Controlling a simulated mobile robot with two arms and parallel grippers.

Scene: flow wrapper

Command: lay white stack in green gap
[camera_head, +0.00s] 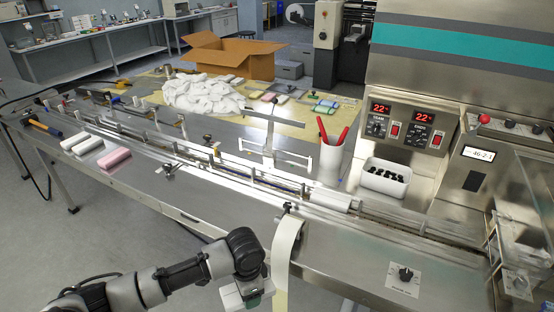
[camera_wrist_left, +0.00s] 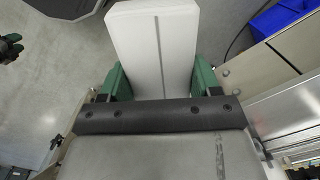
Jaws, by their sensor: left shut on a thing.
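My left gripper (camera_head: 250,290) is in front of the machine's near edge, low in the head view. It is shut on a white stack (camera_head: 232,296), a pale block with a dark seam along its middle. In the left wrist view the white stack (camera_wrist_left: 155,45) sits between the green fingers of the left gripper (camera_wrist_left: 155,80), over grey floor. The infeed channel (camera_head: 220,165) runs along the machine's top, beyond the gripper; I cannot make out a green gap in it. A dark part with some green (camera_wrist_left: 12,47) at the left wrist view's edge may be my right gripper.
A pale film strip (camera_head: 285,255) hangs right beside my left gripper. A white cup with red pens (camera_head: 330,160) and a white bin (camera_head: 385,180) stand behind the channel.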

